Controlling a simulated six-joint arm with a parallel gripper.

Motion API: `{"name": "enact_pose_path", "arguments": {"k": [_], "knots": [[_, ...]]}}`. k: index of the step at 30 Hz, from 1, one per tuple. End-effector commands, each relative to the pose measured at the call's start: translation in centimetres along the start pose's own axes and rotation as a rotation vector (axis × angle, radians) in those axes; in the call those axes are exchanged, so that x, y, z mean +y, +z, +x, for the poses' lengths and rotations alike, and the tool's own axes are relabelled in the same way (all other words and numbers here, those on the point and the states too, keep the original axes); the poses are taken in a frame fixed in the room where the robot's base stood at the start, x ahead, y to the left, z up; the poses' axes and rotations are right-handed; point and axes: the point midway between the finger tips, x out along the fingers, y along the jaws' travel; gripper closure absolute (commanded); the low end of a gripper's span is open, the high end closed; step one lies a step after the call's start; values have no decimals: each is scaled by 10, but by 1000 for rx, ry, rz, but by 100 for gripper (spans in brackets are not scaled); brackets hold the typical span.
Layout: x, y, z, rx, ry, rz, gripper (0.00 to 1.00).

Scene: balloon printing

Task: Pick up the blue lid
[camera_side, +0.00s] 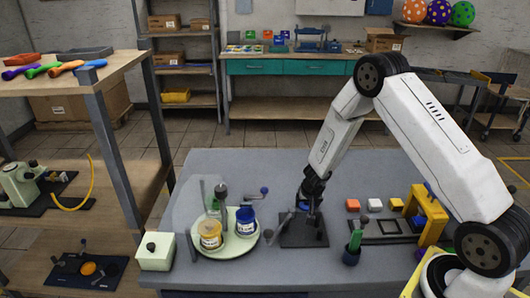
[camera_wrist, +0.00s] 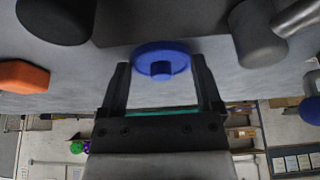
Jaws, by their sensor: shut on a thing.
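The blue lid (camera_wrist: 162,56) is a round disc with a small knob, seen in the wrist view between my two fingers. My gripper (camera_wrist: 161,72) is shut on it, one finger at each side of the disc. In the side view my gripper (camera_side: 311,200) points down above a dark square base (camera_side: 303,234), and the lid there is mostly hidden by the fingers. I cannot tell whether the lid touches anything below it.
Left of my gripper, a pale round plate (camera_side: 232,246) holds a yellow jar (camera_side: 210,235) and a blue jar (camera_side: 246,222).

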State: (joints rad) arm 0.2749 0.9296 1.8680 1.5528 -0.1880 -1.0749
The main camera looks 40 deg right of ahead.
Motion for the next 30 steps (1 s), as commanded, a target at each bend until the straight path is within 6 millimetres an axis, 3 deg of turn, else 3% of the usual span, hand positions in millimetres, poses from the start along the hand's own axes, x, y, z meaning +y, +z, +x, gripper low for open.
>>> {"name": "enact_pose_path", "arguments": {"k": [14, 30], "knots": [[0, -9, -21, 2, 0, 2, 100], [0, -30, -70, 4, 1, 3, 100]]}}
